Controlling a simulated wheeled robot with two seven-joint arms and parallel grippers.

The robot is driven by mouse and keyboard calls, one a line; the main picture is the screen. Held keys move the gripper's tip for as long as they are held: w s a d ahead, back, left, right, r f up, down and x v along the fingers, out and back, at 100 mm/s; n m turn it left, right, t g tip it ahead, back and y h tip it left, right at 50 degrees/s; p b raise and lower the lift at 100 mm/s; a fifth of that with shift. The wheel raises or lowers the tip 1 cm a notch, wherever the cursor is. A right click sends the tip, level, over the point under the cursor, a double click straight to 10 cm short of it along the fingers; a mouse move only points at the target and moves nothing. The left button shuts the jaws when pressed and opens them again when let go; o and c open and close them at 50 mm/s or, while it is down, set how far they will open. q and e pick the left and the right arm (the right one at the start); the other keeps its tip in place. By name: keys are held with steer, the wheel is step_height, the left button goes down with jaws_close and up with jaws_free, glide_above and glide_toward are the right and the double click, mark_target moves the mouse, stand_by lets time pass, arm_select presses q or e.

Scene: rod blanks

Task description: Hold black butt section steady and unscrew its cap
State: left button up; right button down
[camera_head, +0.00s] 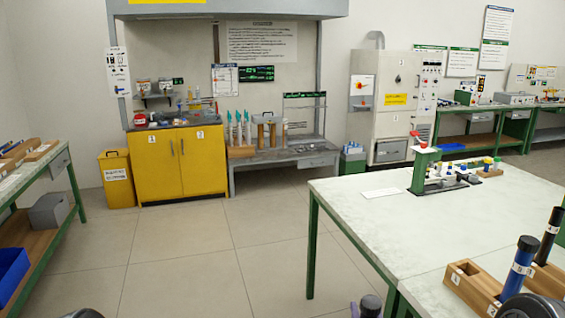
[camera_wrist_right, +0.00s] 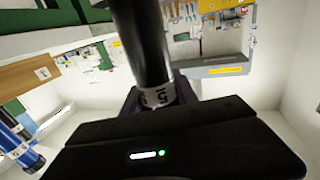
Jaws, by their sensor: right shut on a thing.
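In the right wrist view, a black tube (camera_wrist_right: 143,45) with a white numbered band runs from the top edge down between the dark fingers of my right gripper (camera_wrist_right: 160,97). The gripper is shut on it near the band. In the head view, a dark round end (camera_head: 370,305) shows at the bottom edge beside a small purplish-grey piece; I cannot tell for sure whether it is the same tube. No separate cap can be made out on the tube. My left gripper is not in view.
A pale-topped table (camera_head: 400,225) stands at the right. Wooden blocks (camera_head: 470,287) at its near right corner hold a blue rod (camera_head: 520,268) and a black rod (camera_head: 549,237). A green fixture (camera_head: 424,165) stands further back. The tiled floor left of the table is clear.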

steer(key=shift+a+f, duration=0.1)
steer(key=shift+f, duration=0.1)
stand_by(0.4)
steer(key=s+a+f+n+g+y, duration=0.2)
steer(key=s+a+f+n+y, duration=0.1)
steer(key=a, duration=0.4)
steer(key=s+a+f+n+g+y, duration=0.2)
steer(key=s+a+f+n+y, duration=0.1)
steer(key=s+a+n+y, duration=0.2)
steer(key=s+a+y, duration=0.2)
steer(key=a+y, duration=0.1)
steer(key=shift+s+a+f+y, duration=0.15)
steer(key=shift+s+f+y, duration=0.15)
steer(key=shift+f, duration=0.05)
